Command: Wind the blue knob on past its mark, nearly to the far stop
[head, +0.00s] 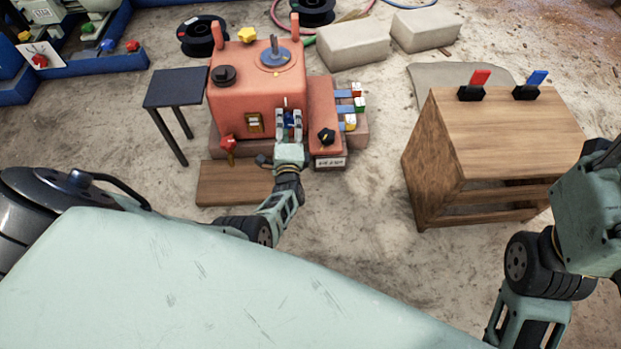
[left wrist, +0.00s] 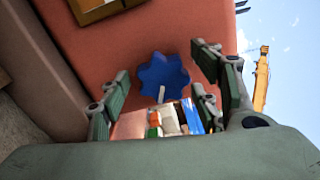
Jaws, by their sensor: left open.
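The blue knob (left wrist: 163,75) has a lobed rim and sits on the red front of the crusher (head: 260,90). In the head view only a little of the knob (head: 291,119) shows between my fingers. A short white mark (head: 286,102) stands above it on the crusher. My left gripper (head: 289,117) is open in front of the knob. In the left wrist view its fingers (left wrist: 158,88) stand on either side of the knob, with visible gaps, and I see no contact. My right arm is at the right edge; its fingers are not in view.
A black star knob (head: 326,136) is close to the right of my left gripper, and a red knob (head: 229,143) is to its left. A dark side table (head: 176,88) stands left. A wooden cabinet (head: 432,150) with red and blue levers stands right.

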